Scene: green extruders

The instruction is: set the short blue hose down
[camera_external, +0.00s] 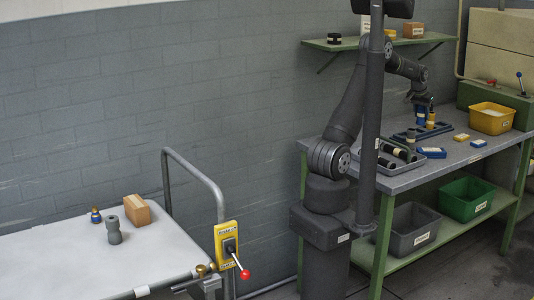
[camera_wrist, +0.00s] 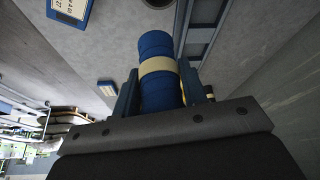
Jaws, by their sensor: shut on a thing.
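The short blue hose (camera_wrist: 156,48) has a cream band around its middle. My gripper (camera_wrist: 160,88) is shut on it, one finger on each side, in the wrist view. In the external view my gripper (camera_external: 422,106) points down over the workbench, and the blue hose (camera_external: 420,119) shows small beneath it. A blue rack (camera_external: 408,137) lies on the bench under it. I cannot tell whether the hose touches the rack.
A grey tray of dark hoses (camera_external: 384,162) lies nearer on the bench (camera_external: 405,178). The green shelf (camera_external: 385,42) is above.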

